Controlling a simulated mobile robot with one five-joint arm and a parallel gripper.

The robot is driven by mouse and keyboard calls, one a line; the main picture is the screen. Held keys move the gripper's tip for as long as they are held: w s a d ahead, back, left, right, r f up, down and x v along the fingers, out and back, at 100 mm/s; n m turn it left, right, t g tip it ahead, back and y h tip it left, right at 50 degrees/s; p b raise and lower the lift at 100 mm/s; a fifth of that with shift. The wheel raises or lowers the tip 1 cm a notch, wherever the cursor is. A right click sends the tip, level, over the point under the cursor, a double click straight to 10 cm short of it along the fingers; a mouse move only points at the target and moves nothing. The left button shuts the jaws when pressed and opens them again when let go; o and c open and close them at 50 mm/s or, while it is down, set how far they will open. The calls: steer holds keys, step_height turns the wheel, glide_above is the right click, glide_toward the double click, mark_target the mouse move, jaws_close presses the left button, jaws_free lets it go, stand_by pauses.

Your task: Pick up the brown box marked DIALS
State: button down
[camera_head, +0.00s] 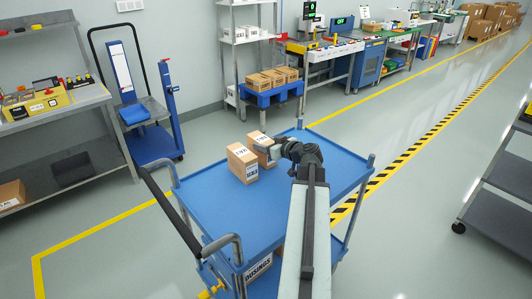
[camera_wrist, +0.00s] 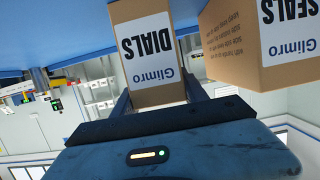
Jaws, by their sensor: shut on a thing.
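The brown box marked DIALS (camera_wrist: 165,92) fills the middle of the wrist view, which shows the scene upside down. Its white label reads "Glimro DIALS". My gripper (camera_wrist: 158,97) is shut on it, one finger along each side. In the head view the DIALS box (camera_head: 256,138) is at the tip of my gripper (camera_head: 271,150), over the blue cart top (camera_head: 215,205), and partly hidden by the gripper. I cannot tell whether it touches the cart top.
A second brown box, marked SEALS (camera_wrist: 232,60), stands close beside it; in the head view it (camera_head: 242,165) is on the cart, nearer and to the left. Beyond is a blue stand with several boxes (camera_head: 263,98).

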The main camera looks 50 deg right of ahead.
step_height(320, 180, up, 10)
steer(key=p, duration=1)
steer(key=shift+r, duration=0.2)
